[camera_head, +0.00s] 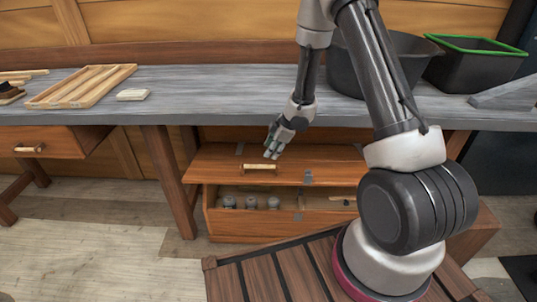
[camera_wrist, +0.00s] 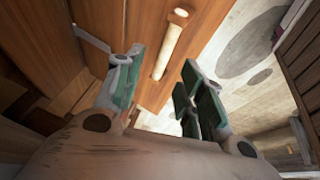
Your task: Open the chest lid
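The wooden chest (camera_head: 240,227) stands on the floor under the bench. Its brown lid (camera_head: 215,165) is raised part-way, with a gap between its front edge and the chest's front wall. A pale bar handle (camera_head: 260,167) is on the lid; it also shows in the wrist view (camera_wrist: 170,45). My gripper (camera_head: 271,150) is just above the handle in the head view. In the wrist view my gripper (camera_wrist: 158,85) has its green-padded fingers spread and empty, with the handle beyond them and apart from them. Grey jars (camera_head: 252,203) show inside the chest.
The grey bench top (camera_head: 200,95) overhangs the chest, close to my arm. It holds a wooden rack (camera_head: 82,86), a white block (camera_head: 132,95), a dark tub (camera_head: 405,55) and a green-rimmed bin (camera_head: 470,70). A bench leg (camera_head: 168,180) stands left of the chest. Floor (camera_head: 90,250) is clear at left.

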